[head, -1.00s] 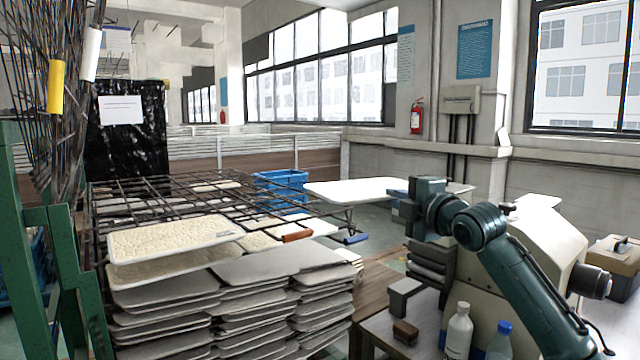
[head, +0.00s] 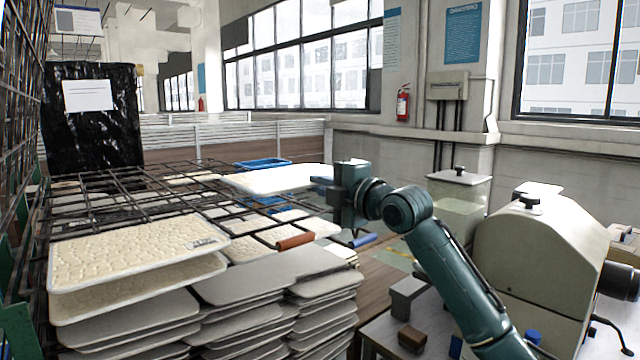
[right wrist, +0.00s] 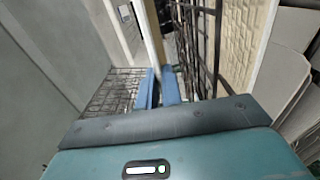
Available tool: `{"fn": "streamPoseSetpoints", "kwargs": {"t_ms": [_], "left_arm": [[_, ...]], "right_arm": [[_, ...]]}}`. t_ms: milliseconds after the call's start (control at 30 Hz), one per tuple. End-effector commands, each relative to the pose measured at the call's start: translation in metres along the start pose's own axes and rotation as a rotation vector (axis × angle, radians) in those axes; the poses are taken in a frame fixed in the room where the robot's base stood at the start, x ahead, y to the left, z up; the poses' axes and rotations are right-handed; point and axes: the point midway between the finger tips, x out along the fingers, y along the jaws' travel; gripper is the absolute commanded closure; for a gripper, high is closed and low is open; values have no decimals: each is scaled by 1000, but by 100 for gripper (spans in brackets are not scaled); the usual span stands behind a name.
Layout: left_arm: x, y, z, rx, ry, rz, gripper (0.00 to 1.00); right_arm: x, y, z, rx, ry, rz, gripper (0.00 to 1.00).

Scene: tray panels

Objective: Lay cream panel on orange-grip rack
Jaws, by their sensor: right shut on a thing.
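My right gripper (head: 322,181), with blue fingers, is shut on the right edge of a pale panel, the cream panel (head: 275,180). It holds the panel roughly flat above the far right part of the wire racks. In the right wrist view the fingers (right wrist: 160,88) close on the panel, seen edge-on (right wrist: 152,35). The orange-grip rack is a dark wire grid with an orange grip (head: 295,241) at its near right end, left of and nearer than my gripper. Whether the panel touches any wires cannot be told. My left gripper is out of view.
Two textured cream panels (head: 135,250) lie at the near left, above stacks of grey trays (head: 250,280). A blue grip (head: 363,240) sits right of the orange one. A blue crate (head: 262,163) stands behind. A beige machine (head: 540,250) and bench occupy the right.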

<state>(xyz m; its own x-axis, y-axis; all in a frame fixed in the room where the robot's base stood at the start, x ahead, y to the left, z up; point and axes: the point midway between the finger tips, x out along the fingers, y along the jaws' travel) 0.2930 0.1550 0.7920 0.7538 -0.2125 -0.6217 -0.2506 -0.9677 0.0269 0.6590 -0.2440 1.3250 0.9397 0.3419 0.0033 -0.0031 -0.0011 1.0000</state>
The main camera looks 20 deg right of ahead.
Motion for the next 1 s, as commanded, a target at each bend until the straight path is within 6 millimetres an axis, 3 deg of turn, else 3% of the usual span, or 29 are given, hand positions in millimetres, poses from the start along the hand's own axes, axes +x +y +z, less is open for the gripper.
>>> {"fn": "streamPoseSetpoints", "kwargs": {"t_ms": [100, 500, 1000], "left_arm": [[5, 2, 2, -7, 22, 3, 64], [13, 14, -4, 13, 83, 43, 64], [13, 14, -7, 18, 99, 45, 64]], "right_arm": [[0, -17, 0, 0, 0, 1, 100], [0, -53, 0, -2, -1, -1, 100], [0, -63, 0, -1, 0, 1, 100]]}}
